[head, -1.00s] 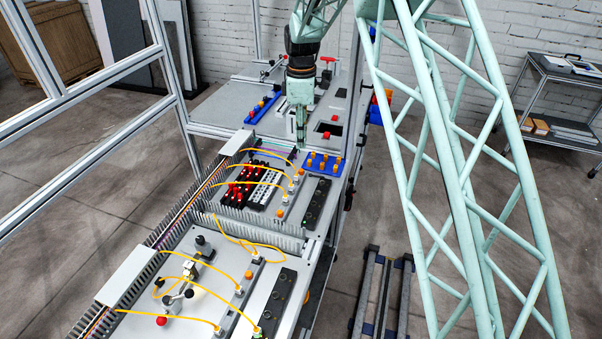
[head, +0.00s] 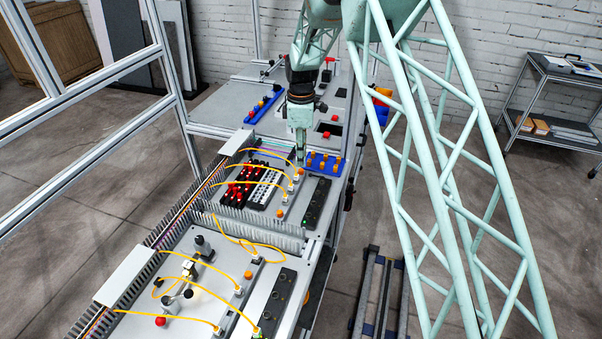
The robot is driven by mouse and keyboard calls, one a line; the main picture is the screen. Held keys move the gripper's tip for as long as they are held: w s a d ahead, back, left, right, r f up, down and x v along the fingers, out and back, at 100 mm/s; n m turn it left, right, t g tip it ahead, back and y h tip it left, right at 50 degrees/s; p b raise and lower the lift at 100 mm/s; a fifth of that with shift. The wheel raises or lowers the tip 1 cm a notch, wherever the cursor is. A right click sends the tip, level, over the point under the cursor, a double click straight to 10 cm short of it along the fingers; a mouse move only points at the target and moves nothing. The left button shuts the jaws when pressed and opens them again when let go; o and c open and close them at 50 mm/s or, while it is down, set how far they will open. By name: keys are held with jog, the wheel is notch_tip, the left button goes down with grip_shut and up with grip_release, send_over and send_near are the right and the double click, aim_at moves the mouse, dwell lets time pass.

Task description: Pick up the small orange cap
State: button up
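Several small orange caps (head: 323,168) stand in a blue tray (head: 341,160) at the far end of the workbench. My gripper (head: 301,161) points down at the left end of this tray, close to its leftmost caps. The view is too small to tell whether the gripper touches a cap, or whether its fingers are open or shut. The gripper may hide part of the tray's left end. Single orange pieces also sit on the connector strip (head: 284,198) and on the near panel (head: 248,275).
Yellow cables (head: 262,186) arch over the panel left of the tray, near red and black parts (head: 240,187). A black strip (head: 316,203) lies in front of the tray. Another blue rack (head: 263,107) stands farther back. Aluminium frame posts (head: 172,75) rise at the left.

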aim_at(301, 169)
jog(key=shift+f, duration=0.1)
jog(key=shift+w+f, duration=0.1)
jog(key=shift+f, duration=2.35)
jog(key=c, duration=0.4)
jog(key=shift+r, duration=0.1)
jog(key=shift+r, duration=1.7)
jog(key=s+d, duration=0.1)
jog(key=s, duration=0.4)
jog(key=s+d+r, duration=0.1)
jog(key=s, duration=0.4)
jog(key=s+d, duration=0.2)
jog(key=s, duration=0.3)
jog(key=shift+s+r, duration=0.2)
jog(key=shift+s, duration=0.05)
